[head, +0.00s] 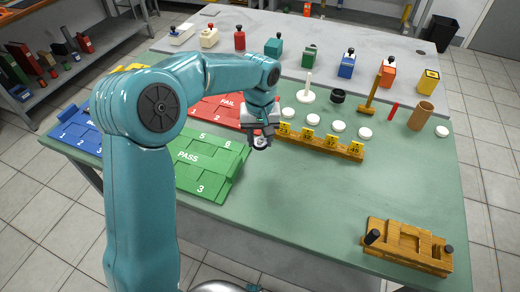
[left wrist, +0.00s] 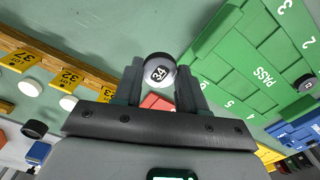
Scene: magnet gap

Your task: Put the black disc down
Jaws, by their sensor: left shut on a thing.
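My left gripper (head: 260,136) is shut on a small round disc (left wrist: 160,72), held between its two fingers. In the left wrist view the disc shows a pale face marked 34 and a dark upper edge. In the head view the gripper hangs just right of the green PASS board (head: 212,168), near the red FAIL board (head: 222,108); the disc's height above the table is hard to tell. A separate black round piece (head: 338,96) stands on the table among white discs, and it also shows in the left wrist view (left wrist: 35,129). My right gripper is not in view.
A wooden rail with yellow number tags (head: 335,146) lies right of the gripper, with white discs (head: 311,124) behind it. A white peg (head: 308,90), a mallet (head: 377,92) and a wooden cup (head: 421,116) stand beyond. A wooden fixture (head: 406,247) is front right. The front middle is clear.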

